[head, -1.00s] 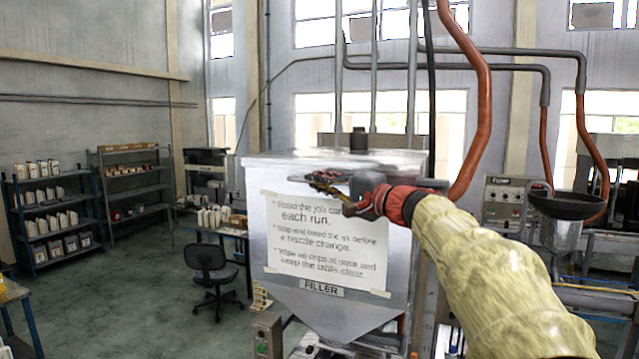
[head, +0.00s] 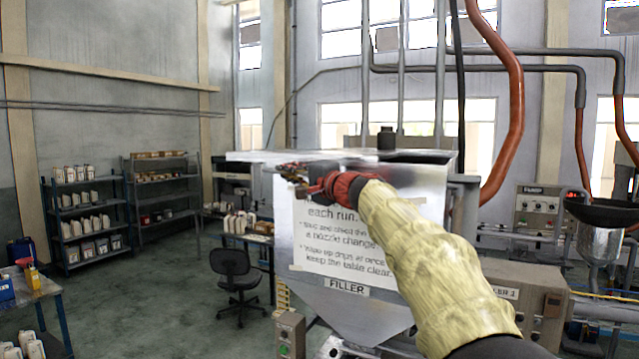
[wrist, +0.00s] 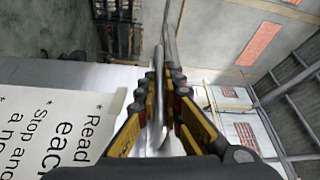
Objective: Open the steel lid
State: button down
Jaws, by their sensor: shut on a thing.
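The steel lid (head: 250,156) lies flat on top of the filler hopper (head: 350,300). It sticks out past the hopper's left side, and a dark opening (head: 420,157) shows at the top right. My gripper (head: 290,170) is at the hopper's upper front edge, at the lid's front. In the wrist view my gripper (wrist: 163,85) has its black and yellow fingers closed on either side of a thin, upright-looking steel piece (wrist: 159,70) of the lid. My forearm hides part of the hopper's front and its sign.
A dark cap (head: 387,138) stands at the back of the hopper top.

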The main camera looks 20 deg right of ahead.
jog(key=w+a, duration=0.6)
jog(key=w, duration=0.2)
jog(key=shift+w+a+p, duration=0.2)
jog(key=shift+p, duration=0.15)
jog(key=shift+f, duration=0.1)
jog(key=c, duration=2)
grip_release()
jog(key=shift+o, duration=0.4)
jog(key=shift+s, duration=0.15)
jog(key=v, duration=1.1)
jog(key=shift+s, duration=0.4)
jog(key=shift+d, duration=0.1)
